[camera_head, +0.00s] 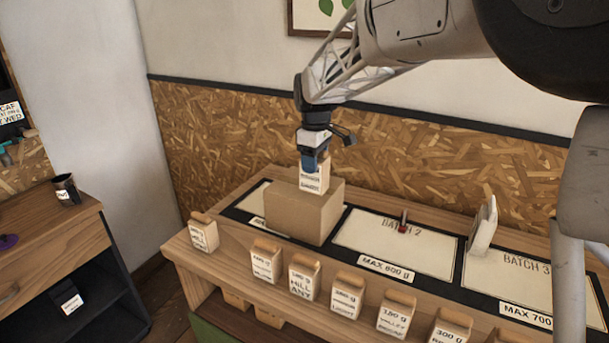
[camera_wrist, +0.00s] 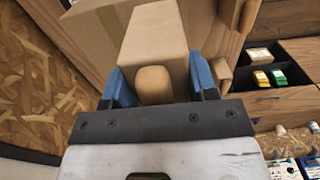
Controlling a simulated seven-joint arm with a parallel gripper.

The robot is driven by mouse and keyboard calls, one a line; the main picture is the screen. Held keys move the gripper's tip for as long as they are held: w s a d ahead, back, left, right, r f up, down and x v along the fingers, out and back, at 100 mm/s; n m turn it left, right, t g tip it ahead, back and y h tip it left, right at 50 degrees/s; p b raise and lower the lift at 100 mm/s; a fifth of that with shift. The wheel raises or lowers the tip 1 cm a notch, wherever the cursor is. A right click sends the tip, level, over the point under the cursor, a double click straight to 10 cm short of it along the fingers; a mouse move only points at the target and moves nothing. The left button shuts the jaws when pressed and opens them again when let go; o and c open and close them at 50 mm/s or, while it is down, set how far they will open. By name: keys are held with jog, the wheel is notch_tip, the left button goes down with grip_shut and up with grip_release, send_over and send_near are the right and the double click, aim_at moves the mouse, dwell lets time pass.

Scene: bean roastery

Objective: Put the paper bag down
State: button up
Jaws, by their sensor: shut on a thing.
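A tan paper bag with a white label (camera_head: 312,180) is held upright in my gripper (camera_head: 314,160), at the top of a closed-looking cardboard box (camera_head: 300,218). I cannot tell whether the bag's base touches the box. In the wrist view, the blue fingers of my gripper (camera_wrist: 160,88) stand on both sides of the bag (camera_wrist: 157,38), with its folded top between them. The cardboard box (camera_wrist: 88,35) shows beside and beyond the bag there.
The box stands on the left pad of the bench. The BATCH 2 pad (camera_head: 395,240) is mostly clear, with a small red-based item (camera_head: 403,227). A pale upright piece (camera_head: 483,228) stands near BATCH 3.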

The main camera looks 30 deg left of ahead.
jog(key=w+a+f, duration=0.1)
jog(key=w+a, duration=0.9)
jog(key=w, duration=0.2)
jog(key=shift+w+f, duration=0.15)
jog(key=shift+f, duration=0.05)
dwell(0.4)
jog(key=shift+f, duration=0.1)
jog(key=shift+f, duration=1.7)
jog(key=shift+f, duration=0.1)
jog(key=o, duration=1)
jog(key=shift+c, duration=0.2)
notch_tip(320, 180, up, 12)
